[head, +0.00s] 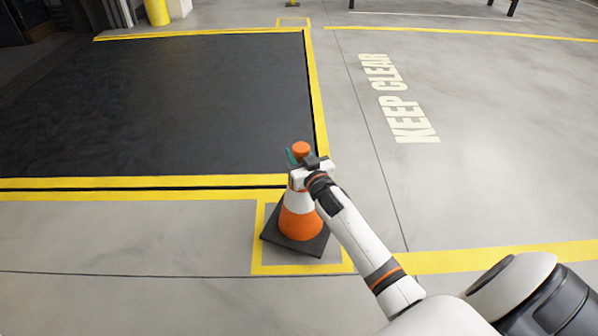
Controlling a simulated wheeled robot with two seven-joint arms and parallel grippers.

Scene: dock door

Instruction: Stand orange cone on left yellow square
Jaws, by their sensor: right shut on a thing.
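The orange cone (300,222), with a white band and a dark square base, is upright at the centre of the head view. My right gripper (305,171) is shut on its upper part, just below the orange tip. The cone's base shows over a yellow outlined square (290,269) on the floor, its left corner by the square's left line. I cannot tell whether the base touches the floor or hangs just above it. A second, smaller yellow outline (293,18) lies at the far edge of the dark plate. My left gripper is out of view.
A dark dock plate (150,100) with yellow borders fills the upper left. A yellow post (157,12) stands behind it. White KEEP CLEAR lettering (400,100) marks open grey floor to the right. Floor at the lower left is clear.

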